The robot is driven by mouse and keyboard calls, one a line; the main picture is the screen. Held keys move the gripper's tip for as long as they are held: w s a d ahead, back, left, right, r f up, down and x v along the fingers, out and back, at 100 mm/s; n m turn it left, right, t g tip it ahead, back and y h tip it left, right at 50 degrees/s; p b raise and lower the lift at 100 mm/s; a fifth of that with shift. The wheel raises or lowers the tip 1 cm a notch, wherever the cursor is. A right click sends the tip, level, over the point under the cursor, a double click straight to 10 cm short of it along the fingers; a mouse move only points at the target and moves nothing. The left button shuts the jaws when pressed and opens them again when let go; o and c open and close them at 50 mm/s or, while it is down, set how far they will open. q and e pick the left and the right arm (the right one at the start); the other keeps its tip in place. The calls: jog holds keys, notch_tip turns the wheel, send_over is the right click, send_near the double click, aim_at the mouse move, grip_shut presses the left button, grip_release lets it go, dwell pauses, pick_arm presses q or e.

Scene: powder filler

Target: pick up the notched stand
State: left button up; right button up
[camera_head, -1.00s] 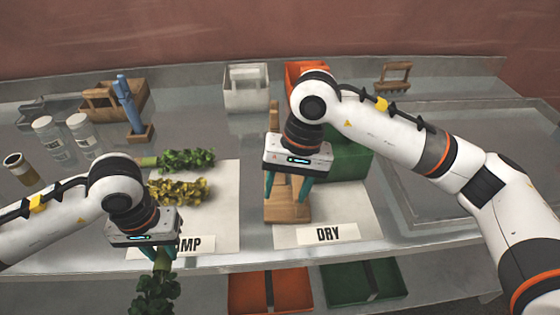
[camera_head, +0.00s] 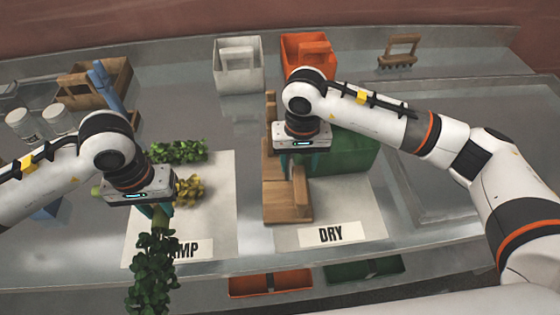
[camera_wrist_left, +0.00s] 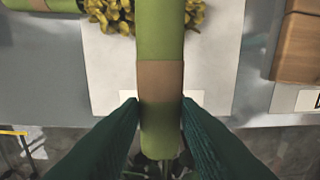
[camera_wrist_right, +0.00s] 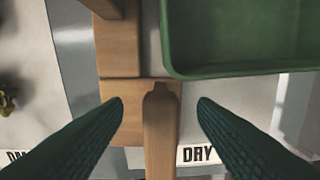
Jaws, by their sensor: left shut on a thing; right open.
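The wooden notched stand (camera_head: 279,203) stands on the white DRY sheet (camera_head: 357,212). My right gripper (camera_head: 298,165) is open above its back part. In the right wrist view, the stand's upright post (camera_wrist_right: 160,130) lies between the two spread fingertips (camera_wrist_right: 160,105), with gaps on both sides. My left gripper (camera_head: 157,210) is shut on the stem of a leafy green bunch (camera_head: 152,272), whose leaves hang down at the table's front edge. In the left wrist view, the green stem with a brown band (camera_wrist_left: 160,80) runs between the fingers.
A green bin (camera_head: 345,150) stands close to the stand's right. A green bunch (camera_head: 180,151) and a yellowish one (camera_head: 191,190) lie around the damp sheet (camera_head: 218,225). A white bin (camera_head: 240,68), orange bin (camera_head: 318,55) and wooden caddy (camera_head: 75,92) are further back.

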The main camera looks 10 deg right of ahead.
aim_at(299, 170)
pick_arm(q)
notch_tip(299, 170, up, 3)
jog(key=shift+s+f+p, duration=0.15)
jog(key=shift+p, duration=0.85)
pick_arm(e)
jog(key=f, duration=0.3)
jog(key=shift+s+f, duration=0.2)
jog(key=shift+s, duration=0.2)
jog(key=shift+f, duration=0.5)
jog(key=shift+w, duration=0.1)
grip_shut()
